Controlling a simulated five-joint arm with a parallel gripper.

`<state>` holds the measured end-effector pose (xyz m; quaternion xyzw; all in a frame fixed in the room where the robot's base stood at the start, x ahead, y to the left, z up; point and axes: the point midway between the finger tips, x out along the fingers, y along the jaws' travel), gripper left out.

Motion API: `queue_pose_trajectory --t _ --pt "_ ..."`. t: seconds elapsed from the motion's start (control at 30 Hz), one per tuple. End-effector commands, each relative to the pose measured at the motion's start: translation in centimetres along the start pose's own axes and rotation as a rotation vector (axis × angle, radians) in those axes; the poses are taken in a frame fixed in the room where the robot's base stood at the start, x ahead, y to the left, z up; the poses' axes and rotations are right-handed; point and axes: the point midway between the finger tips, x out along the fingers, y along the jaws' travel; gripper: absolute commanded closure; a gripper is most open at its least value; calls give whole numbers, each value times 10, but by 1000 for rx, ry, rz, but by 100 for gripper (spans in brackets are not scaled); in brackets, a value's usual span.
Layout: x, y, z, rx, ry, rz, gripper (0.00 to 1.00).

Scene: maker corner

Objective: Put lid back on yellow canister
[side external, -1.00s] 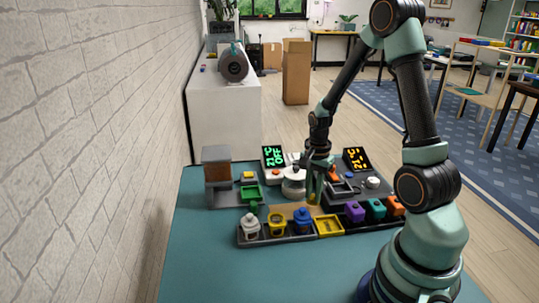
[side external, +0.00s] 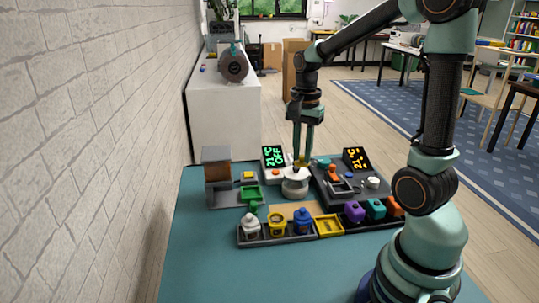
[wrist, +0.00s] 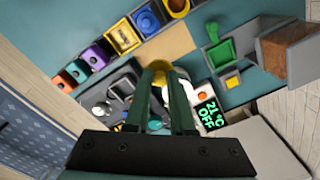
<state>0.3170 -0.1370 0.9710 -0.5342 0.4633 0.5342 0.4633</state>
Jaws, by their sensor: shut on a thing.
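The yellow canister (side external: 277,226) stands in the dark rack between the white and blue canisters, its top looking open and dark. In the wrist view it is cut off at the top edge (wrist: 178,7). My gripper (side external: 301,158) is shut on a small yellow lid (wrist: 158,66), partly hidden by the fingers. In the side view the lid is a small yellow patch at the fingertips. My gripper points down, appearing just above or behind the round white-and-grey pot, well behind the canister row.
The white canister (side external: 250,229) and blue canister (side external: 302,222) flank the yellow one. A yellow open box (side external: 328,226) and purple, teal and orange blocks continue the row. The round pot (side external: 295,185) and two displays stand behind. A bare tan board (side external: 290,210) lies between.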

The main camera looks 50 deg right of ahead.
Motion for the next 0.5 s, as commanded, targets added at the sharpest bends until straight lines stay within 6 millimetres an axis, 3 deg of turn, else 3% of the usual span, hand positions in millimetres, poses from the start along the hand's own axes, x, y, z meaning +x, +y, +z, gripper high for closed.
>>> queue_pose_trajectory --t 0.03,0.2,0.33,0.5 --pt "10 -6 18 -54 -3 5 100" --pt "34 -19 62 -189 -2 4 100" --pt "45 -22 83 -252 -1 2 100" --pt "53 -23 92 -276 0 1 100"
